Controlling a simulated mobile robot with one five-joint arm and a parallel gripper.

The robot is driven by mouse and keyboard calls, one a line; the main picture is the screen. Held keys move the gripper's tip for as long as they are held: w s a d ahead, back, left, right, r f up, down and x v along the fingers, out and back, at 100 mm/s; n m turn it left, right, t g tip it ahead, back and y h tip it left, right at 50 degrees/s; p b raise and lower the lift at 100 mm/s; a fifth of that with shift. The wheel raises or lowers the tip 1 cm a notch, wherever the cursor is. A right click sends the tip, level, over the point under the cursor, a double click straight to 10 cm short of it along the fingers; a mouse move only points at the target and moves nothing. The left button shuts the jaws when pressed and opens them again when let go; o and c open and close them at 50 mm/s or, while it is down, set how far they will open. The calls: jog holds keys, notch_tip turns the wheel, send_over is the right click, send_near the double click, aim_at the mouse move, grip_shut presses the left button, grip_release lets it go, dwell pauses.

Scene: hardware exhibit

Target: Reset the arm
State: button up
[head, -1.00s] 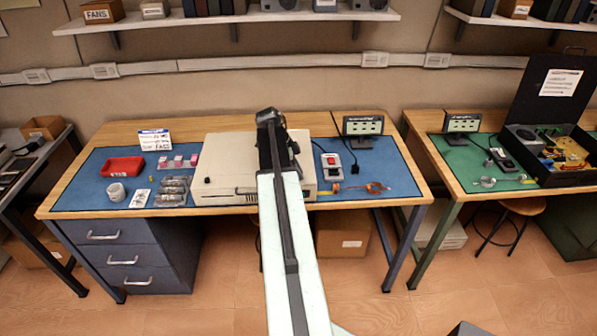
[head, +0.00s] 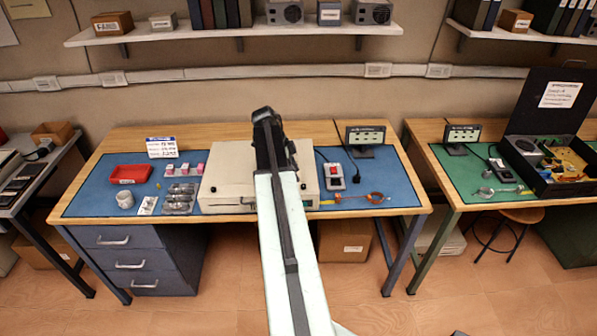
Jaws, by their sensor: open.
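My arm reaches forward from the bottom of the head view, over the front of the workbench. My gripper (head: 268,122) is at its far end, above the beige equipment case (head: 228,185) on the blue mat. The jaws are small and dark here, and nothing shows held in them. The arm covers the middle of the case.
A shelf (head: 180,35) runs above. At right, a green-matted bench (head: 470,172) holds an open black case (head: 545,105).

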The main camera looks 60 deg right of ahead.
jog(key=shift+v, duration=0.9)
